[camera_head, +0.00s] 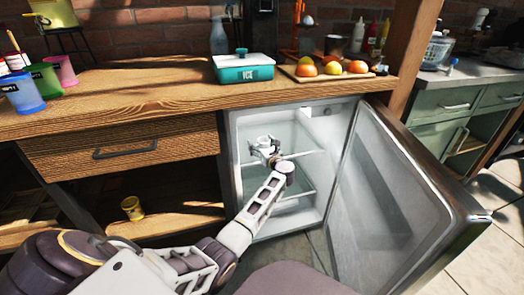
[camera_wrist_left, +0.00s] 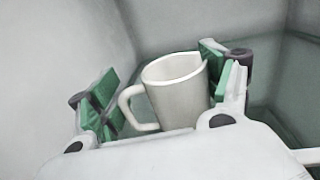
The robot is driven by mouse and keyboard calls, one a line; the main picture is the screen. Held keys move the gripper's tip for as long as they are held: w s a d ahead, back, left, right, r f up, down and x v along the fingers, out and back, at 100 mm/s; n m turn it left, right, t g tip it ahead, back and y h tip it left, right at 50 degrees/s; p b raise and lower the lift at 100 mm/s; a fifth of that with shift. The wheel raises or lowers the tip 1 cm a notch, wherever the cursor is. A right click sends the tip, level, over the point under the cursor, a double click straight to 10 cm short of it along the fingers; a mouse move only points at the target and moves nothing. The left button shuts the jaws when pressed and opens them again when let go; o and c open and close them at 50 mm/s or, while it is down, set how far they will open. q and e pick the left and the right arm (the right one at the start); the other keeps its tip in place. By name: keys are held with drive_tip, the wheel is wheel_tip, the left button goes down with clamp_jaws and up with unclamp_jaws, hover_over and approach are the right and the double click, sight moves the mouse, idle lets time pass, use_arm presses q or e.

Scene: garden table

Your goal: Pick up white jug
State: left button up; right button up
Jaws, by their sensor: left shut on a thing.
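The white jug (camera_head: 264,142) is inside the open fridge, on its upper shelf. In the left wrist view the white jug (camera_wrist_left: 182,98) stands between my fingers, with its handle towards the left finger and its open top showing. My left gripper (camera_head: 267,153) reaches into the fridge and is shut on the jug. The green-padded fingers of the left gripper (camera_wrist_left: 165,90) are on either side of it. The jug's base is hidden by the gripper, so I cannot tell whether it touches the shelf. My right gripper is not in view.
The fridge door (camera_head: 395,190) stands open to the right. The fridge's side walls are close around my gripper. Above is a wooden counter (camera_head: 120,95) with a teal ice box (camera_head: 243,72), a board of fruit (camera_head: 330,72) and coloured cups. A yellow cup (camera_head: 132,208) is on the low shelf.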

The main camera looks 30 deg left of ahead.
use_arm(q)
drive_tip(key=shift+r, duration=0.3)
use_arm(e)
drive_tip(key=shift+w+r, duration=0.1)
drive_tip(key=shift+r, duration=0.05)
use_arm(q)
drive_tip(key=shift+r+p, duration=0.3)
wheel_tip(320, 180, up, 9)
drive_tip(key=p, duration=0.4)
drive_tip(key=shift+f, duration=0.15)
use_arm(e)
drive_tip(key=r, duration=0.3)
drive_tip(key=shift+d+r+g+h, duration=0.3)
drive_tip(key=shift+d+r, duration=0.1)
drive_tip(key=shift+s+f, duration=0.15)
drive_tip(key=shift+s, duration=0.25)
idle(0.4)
